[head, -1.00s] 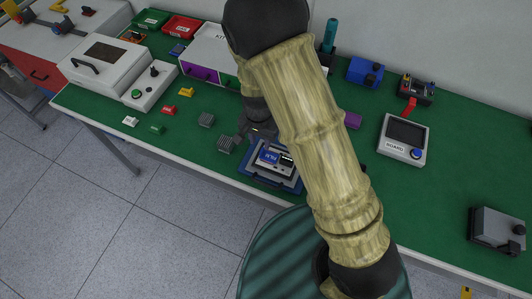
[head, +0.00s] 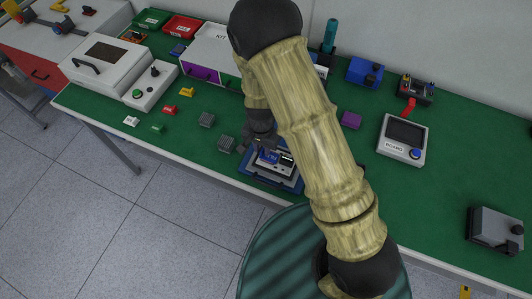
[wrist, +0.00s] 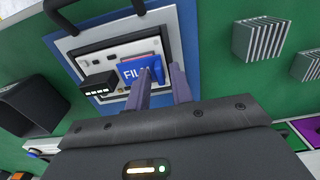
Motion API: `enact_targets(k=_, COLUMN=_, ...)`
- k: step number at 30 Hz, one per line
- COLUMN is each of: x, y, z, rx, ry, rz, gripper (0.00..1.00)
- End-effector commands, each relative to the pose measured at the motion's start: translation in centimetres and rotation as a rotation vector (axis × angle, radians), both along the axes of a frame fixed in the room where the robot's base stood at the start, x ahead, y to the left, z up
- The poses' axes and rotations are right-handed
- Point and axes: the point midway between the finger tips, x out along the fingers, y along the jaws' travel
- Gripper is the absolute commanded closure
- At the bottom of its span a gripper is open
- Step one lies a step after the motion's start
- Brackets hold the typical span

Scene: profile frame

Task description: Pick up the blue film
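The blue film (wrist: 136,70), lettered "FILM", lies on a white and grey plate in a blue-framed fixture (wrist: 188,32) in the wrist view. In the head view the film (head: 268,157) is partly hidden by my gripper (head: 263,146). In the wrist view my gripper (wrist: 163,74) points at the film's right end, with its two fingers apart. A small blue raised part of the film shows between the fingertips. One finger overlaps the film's edge in the picture. I cannot tell whether the fingers touch it.
A black block (wrist: 100,82) sits beside the film on the plate. Grey ribbed blocks (head: 226,144) stand left of the fixture.

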Motion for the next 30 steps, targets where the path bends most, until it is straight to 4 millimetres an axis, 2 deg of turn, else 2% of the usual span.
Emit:
enact_targets(k=1, x=0.0, y=0.0, z=0.0, rx=0.0, ry=0.0, rz=0.0, gripper=0.88)
enact_targets(k=3, x=0.0, y=0.0, z=0.0, rx=0.0, ry=0.0, rz=0.0, gripper=1.0)
enact_targets(k=14, x=0.0, y=0.0, z=0.0, rx=0.0, ry=0.0, rz=0.0, gripper=1.0)
enact_targets(k=19, x=0.0, y=0.1, z=0.6, rx=0.001, ry=-0.001, rz=0.001, gripper=1.0)
enact_targets(k=23, x=0.0, y=0.1, z=2.1, rx=0.002, ry=-0.003, rz=0.001, gripper=1.0)
enact_targets(k=30, x=0.1, y=0.1, z=6.5, rx=0.002, ry=-0.005, rz=0.003, gripper=1.0)
